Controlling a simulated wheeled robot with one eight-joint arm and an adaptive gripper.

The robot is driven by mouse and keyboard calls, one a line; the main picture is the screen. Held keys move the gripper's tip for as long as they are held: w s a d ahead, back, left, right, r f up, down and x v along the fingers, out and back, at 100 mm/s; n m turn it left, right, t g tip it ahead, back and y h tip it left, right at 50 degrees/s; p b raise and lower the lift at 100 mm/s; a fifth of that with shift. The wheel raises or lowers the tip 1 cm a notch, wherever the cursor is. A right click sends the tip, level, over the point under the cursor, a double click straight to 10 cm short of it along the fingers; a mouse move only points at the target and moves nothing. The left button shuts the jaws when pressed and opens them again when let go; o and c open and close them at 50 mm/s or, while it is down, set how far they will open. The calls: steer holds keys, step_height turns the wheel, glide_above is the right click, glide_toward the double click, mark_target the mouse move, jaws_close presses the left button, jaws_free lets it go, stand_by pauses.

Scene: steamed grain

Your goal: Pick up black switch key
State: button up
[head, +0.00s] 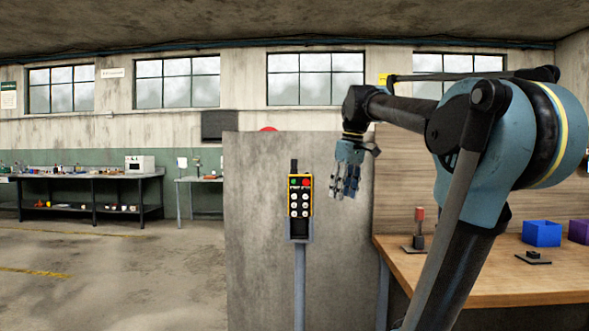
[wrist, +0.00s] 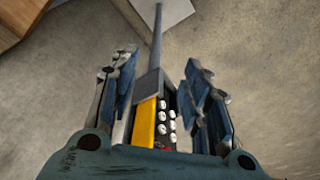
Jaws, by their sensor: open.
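My gripper (head: 346,184) is open and empty, pointing down to the right of a yellow-and-black control box (head: 300,196) in the head view. In the wrist view the box (wrist: 163,124) shows between the spread fingers of my gripper (wrist: 158,65), with no clear contact. The box has a red button, several white buttons and a black stub on top, and stands on a grey post. A small black piece on a dark plate (head: 533,256) lies on the wooden table. I cannot tell whether this piece or a part of the box is the black switch key.
A red-topped device (head: 419,229) stands on the wooden table (head: 470,284), with a blue bin (head: 541,233) and a purple bin (head: 579,231) behind. A grey panel (head: 258,270) stands behind the post. The floor at left is clear.

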steer(key=w+a+r+n+y, duration=0.1)
steer(key=w+a+r+n, duration=0.25)
steer(key=r, duration=0.55)
steer(key=w+a+r+n+g, duration=0.1)
steer(key=w+a+r+n, duration=0.2)
steer(key=w+r, duration=0.35)
steer(key=w+a+r+n+y, duration=0.1)
steer(key=w+a+r+n, duration=0.2)
steer(key=r, duration=0.8)
glide_toward(294, 167)
steer(key=w, duration=0.2)
steer(key=shift+s+a+x, duration=0.15)
steer(key=shift+x, duration=1.45)
steer(key=shift+s+a+x, duration=0.1)
steer(key=shift+s+x, duration=0.05)
steer(key=shift+x, duration=1.5)
steer(key=shift+r, duration=0.1)
steer(key=c, duration=1)
